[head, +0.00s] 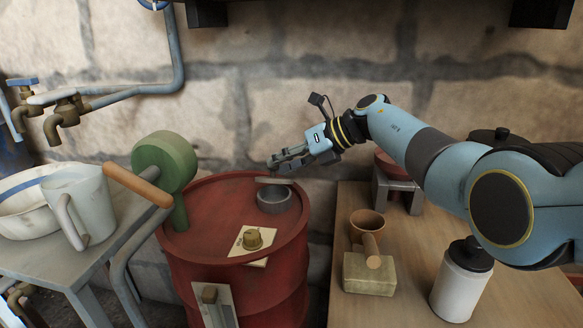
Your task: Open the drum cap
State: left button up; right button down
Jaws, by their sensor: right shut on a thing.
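A red drum (204,214) stands in the middle. My right gripper (274,164) comes in from the right over the back of the drum, shut on a flat grey bar (273,181) just above the round piece. Whether bar and round piece touch or are joined I cannot tell. My left gripper is not in view.
A green round-headed tool (164,160) with a wooden handle stands at the drum's left edge. A grey table at left holds a pitcher (80,203) and a bowl. The wooden table (345,309) at right holds a wooden cup, a block and a white bottle (461,284).

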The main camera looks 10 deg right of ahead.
jog(key=shift+w+a+r+g, duration=0.1)
jog(key=shift+w+r+g, duration=0.05)
jog(key=shift+g, duration=0.15)
dwell(0.4)
jog(key=c, duration=1.1)
grip_release()
jog(key=shift+a+r, duration=0.1)
jog(key=v, duration=1.2)
jog(key=shift+d, duration=0.25)
